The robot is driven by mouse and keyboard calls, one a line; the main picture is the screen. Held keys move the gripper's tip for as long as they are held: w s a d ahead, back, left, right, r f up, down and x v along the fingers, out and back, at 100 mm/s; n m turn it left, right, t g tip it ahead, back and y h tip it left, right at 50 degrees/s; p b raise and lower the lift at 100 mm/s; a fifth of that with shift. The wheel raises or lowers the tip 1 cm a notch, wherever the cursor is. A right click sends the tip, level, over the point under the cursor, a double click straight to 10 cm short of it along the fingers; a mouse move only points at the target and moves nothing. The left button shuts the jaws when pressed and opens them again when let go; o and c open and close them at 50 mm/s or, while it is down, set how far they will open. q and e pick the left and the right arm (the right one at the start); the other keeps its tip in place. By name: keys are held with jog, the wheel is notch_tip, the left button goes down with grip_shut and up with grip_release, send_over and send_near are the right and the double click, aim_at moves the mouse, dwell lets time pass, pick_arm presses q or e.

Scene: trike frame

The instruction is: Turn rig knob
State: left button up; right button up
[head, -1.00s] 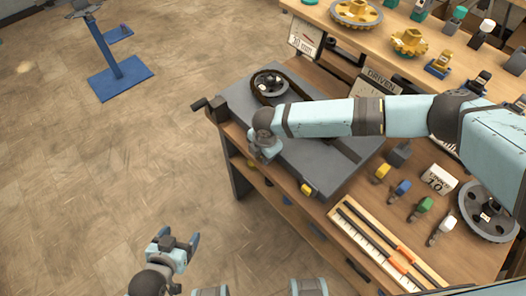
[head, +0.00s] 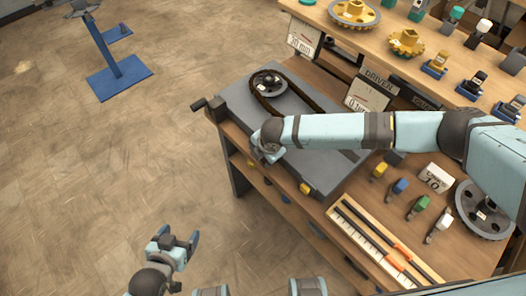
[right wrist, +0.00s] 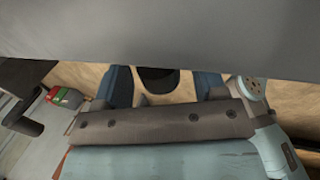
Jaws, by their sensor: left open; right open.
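The rig (head: 310,165) is a grey plate on the bench with a dark belt around a pulley (head: 268,84). A dark handle (head: 199,104) sticks out at its left corner; a dark crank-like part also shows in the right wrist view (right wrist: 25,112). My right gripper (head: 268,152) is at the plate's front edge. In the right wrist view its blue fingers are open, on either side of a dark round knob (right wrist: 158,78), with gaps showing. The knob is hidden in the head view. My left gripper (head: 178,246) is open and empty over the floor, away from the bench.
A shelf behind carries gears (head: 406,42) and small parts. A blue stand (head: 118,75) is far left; the floor between is clear.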

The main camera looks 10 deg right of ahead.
jog(key=v, duration=1.4)
jog(key=shift+f, duration=0.1)
